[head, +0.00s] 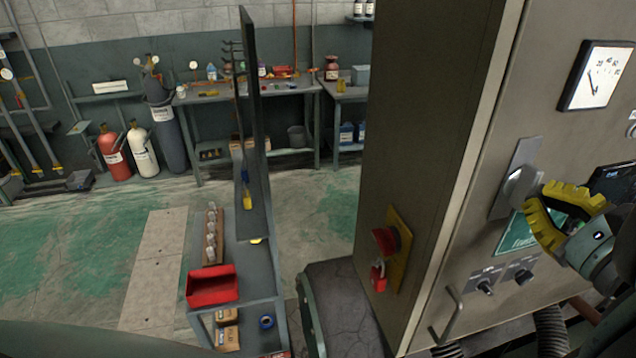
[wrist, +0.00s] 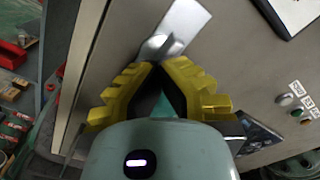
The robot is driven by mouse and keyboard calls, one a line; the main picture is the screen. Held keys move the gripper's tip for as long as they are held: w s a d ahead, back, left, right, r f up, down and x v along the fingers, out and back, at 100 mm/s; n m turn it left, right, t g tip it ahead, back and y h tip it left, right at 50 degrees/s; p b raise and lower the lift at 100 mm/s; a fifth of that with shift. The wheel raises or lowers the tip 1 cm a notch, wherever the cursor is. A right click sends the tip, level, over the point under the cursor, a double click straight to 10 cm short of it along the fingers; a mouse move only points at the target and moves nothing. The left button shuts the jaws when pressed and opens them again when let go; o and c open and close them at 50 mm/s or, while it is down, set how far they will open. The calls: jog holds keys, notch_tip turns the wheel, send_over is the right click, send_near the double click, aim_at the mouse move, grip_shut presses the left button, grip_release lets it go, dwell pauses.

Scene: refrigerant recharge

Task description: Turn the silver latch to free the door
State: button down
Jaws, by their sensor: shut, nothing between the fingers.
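The silver latch (head: 516,180) is a tilted metal plate with a raised knob, on the beige cabinet door (head: 470,240) at the right of the head view. It also shows in the wrist view (wrist: 181,27), just beyond my fingertips. My gripper (head: 538,207), with yellow ribbed fingers, is shut and empty beside the lower right of the latch. In the wrist view my gripper (wrist: 157,68) has its tips together close to the latch's knob; I cannot tell whether they touch it.
A dial gauge (head: 597,75) sits above the latch. Two black knobs (head: 503,281) and a door handle (head: 447,316) are below. A red switch with a padlock (head: 386,241) is on the cabinet's side. A cart with a red bin (head: 213,285) stands left, with open floor beyond.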

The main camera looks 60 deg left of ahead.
dwell(0.3)
jog(key=n, duration=0.4)
jog(key=shift+n, duration=0.3)
jog(key=shift+b, duration=0.3)
jog(key=n, duration=0.4)
jog(key=shift+n, duration=0.3)
jog(key=c, duration=1.7)
grip_release()
jog(key=o, duration=0.6)
